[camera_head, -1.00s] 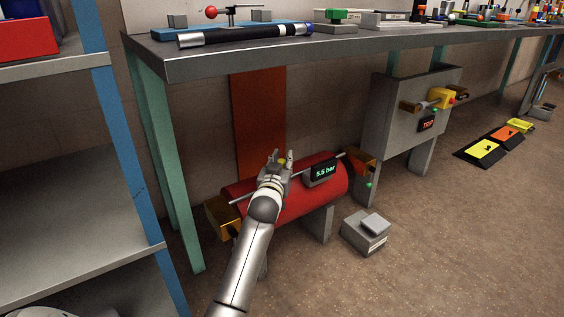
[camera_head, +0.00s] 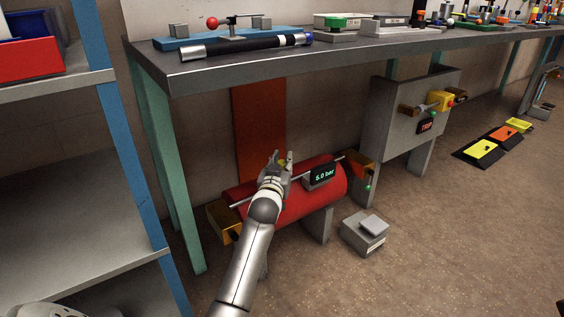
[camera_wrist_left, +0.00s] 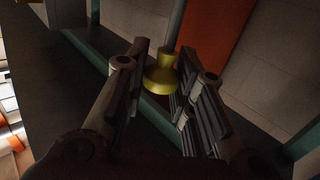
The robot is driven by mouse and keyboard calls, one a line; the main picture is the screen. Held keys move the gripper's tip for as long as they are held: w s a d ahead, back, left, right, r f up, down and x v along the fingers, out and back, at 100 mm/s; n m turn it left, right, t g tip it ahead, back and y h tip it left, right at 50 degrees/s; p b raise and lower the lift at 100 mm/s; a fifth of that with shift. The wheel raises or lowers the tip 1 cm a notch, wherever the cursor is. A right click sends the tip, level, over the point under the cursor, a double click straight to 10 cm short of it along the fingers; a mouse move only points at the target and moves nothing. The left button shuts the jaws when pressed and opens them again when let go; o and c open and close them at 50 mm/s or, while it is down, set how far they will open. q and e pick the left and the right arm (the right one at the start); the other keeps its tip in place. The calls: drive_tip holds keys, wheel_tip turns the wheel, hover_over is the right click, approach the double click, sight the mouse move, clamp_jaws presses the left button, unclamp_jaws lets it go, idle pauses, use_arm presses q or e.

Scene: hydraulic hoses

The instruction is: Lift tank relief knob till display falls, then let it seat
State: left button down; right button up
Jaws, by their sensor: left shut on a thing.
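The red tank (camera_head: 325,187) lies on its legs under the bench. Its dark display (camera_head: 322,174) reads 5.0 bar in green. The yellow relief knob (camera_head: 283,161) is at the top of the tank, mostly hidden by my gripper in the head view. In the left wrist view the knob (camera_wrist_left: 161,76) sits between the two dark fingers. My left gripper (camera_head: 276,160) is shut on the knob. Whether the knob is raised off its seat cannot be told. My right gripper is not in view.
A thin rod (camera_head: 325,165) runs along the tank top. The bench (camera_head: 300,62) overhangs behind, with its green leg (camera_head: 160,160) to the left. A grey pedal box (camera_head: 362,236) stands on the floor at right. A grey cabinet (camera_head: 400,115) shows a red TRIP display.

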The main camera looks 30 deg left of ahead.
use_arm(q)
drive_tip(key=shift+r, duration=0.15)
drive_tip(key=c, duration=1.2)
unclamp_jaws()
drive_tip(key=shift+c, duration=0.2)
drive_tip(key=v, duration=1.2)
drive_tip(key=shift+d, duration=0.1)
